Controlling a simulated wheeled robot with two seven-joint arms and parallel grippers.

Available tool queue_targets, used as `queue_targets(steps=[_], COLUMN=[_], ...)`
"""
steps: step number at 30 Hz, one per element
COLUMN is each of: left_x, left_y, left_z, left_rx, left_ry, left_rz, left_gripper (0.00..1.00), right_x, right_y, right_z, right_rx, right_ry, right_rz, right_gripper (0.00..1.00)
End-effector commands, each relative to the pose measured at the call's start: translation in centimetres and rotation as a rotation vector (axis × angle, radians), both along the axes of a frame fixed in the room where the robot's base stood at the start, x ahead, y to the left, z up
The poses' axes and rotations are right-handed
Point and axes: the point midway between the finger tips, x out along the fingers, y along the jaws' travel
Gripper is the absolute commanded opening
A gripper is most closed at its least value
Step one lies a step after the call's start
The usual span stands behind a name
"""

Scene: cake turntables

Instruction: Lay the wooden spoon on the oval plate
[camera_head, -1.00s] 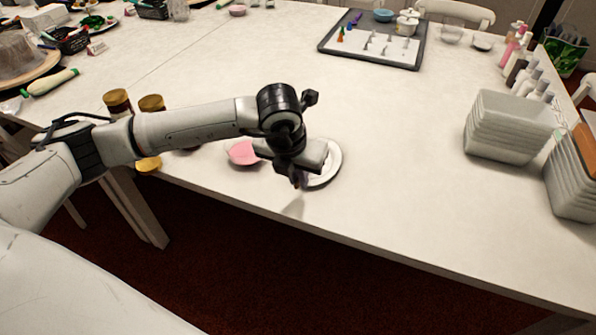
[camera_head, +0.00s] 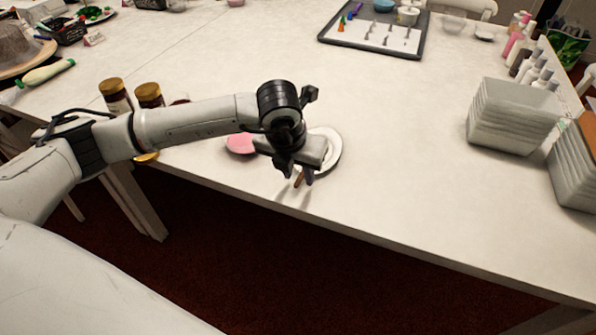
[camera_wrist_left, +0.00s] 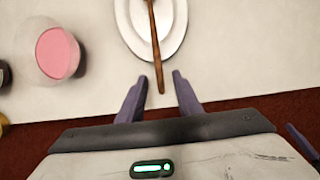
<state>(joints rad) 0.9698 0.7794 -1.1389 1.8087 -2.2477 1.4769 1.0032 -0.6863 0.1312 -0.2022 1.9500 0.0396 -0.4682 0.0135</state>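The white oval plate (camera_head: 332,152) lies near the table's front edge; it also shows at the top of the left wrist view (camera_wrist_left: 179,14). The brown wooden spoon (camera_wrist_left: 155,45) lies across the plate, its handle running past the rim towards me. Its upper end is cut off in the wrist view. My left gripper (camera_wrist_left: 160,75) is open, one finger on each side of the handle's end, with gaps between. In the head view the left gripper (camera_head: 302,178) hangs by the plate's front left, hiding part of it. A dark purple piece at the wrist view's right edge may be my right gripper (camera_wrist_left: 303,143).
A pink round dish (camera_head: 240,143) lies left of the plate. Brown-lidded jars (camera_head: 150,95) stand farther left. Stacked grey containers (camera_head: 512,115) stand at the right, and a tray with small pieces (camera_head: 372,30) at the back. The table's middle is clear.

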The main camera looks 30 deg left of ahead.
Motion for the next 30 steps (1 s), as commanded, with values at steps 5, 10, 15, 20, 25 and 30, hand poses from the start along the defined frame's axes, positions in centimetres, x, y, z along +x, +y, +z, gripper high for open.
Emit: queue_targets(steps=[5,10,15,20,25,30], left_x=[-0.5,-1.6,-2.6,-3.1,-3.2,-3.2], left_y=[0.0,-0.2,-0.2,-0.2,-0.2,-0.2], left_z=[2.0,5.2,8.0,9.4,9.7,9.7], left_rx=[-0.001,-0.001,-0.001,0.0,0.0,0.0], left_ry=[-0.005,-0.005,-0.004,-0.002,0.0,0.0], left_rz=[0.0,-0.003,0.0,0.0,0.0,0.0], left_gripper=[0.32,0.32,0.32,0.32,0.32,0.32], right_x=[0.0,0.0,0.0,-0.1,-0.1,0.0], right_y=[-0.1,-0.1,-0.1,0.0,0.1,0.2], right_z=[-0.1,-0.2,-0.3,-0.4,-0.3,-0.2], right_rx=[-0.001,-0.002,-0.002,-0.002,0.0,0.001], right_ry=[0.0,0.001,0.003,0.004,0.003,0.002], right_rz=[-0.003,-0.003,-0.001,0.0,0.002,0.003], right_gripper=[0.7,0.7,0.7,0.7,0.7,0.7])
